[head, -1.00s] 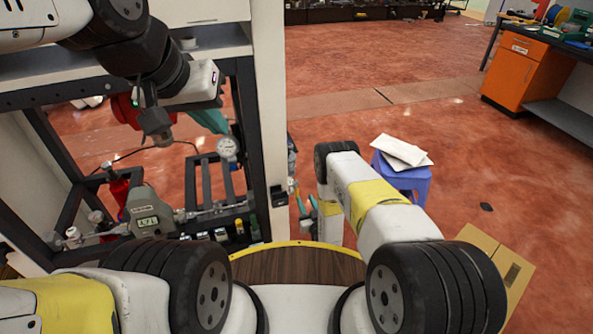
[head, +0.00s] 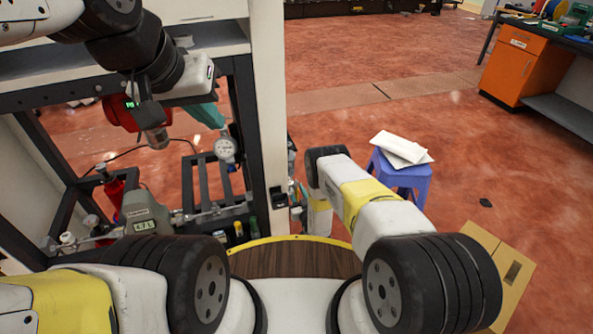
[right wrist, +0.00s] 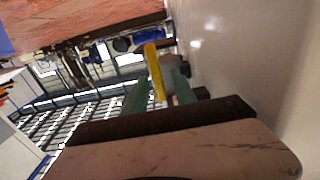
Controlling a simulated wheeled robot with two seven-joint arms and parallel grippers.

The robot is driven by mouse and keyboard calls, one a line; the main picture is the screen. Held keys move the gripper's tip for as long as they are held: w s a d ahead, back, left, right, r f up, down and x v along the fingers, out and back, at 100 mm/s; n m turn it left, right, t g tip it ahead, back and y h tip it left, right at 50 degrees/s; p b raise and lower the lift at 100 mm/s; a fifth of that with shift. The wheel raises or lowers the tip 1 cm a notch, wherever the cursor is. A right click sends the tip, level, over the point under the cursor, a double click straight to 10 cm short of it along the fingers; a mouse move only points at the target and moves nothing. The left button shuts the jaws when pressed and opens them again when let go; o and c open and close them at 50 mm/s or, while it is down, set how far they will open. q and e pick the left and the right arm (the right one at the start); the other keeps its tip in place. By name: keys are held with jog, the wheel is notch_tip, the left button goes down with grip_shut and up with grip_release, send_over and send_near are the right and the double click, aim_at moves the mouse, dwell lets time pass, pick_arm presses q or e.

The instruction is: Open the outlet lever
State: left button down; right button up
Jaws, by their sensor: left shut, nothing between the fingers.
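My left gripper (head: 155,136) hangs from the upper left in the head view, fingers down and shut, with nothing held. It overlaps the dispenser frame (head: 196,165) in the picture, left of a round dial gauge (head: 226,149). A red device with a green readout (head: 118,112) and a teal part (head: 207,115) are beside it. A grey digital meter (head: 146,213) is lower down, on a horizontal pipe. I cannot pick out the outlet lever; the gripper may hide it.
A white post (head: 268,90) stands between the frame and open red floor. A blue stool (head: 401,177) with white sheets is right of my right arm. An orange cabinet (head: 517,68) is far right. The right wrist view shows a yellow item (right wrist: 154,72) between teal ones (right wrist: 137,96).

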grip_shut()
dwell(1.4)
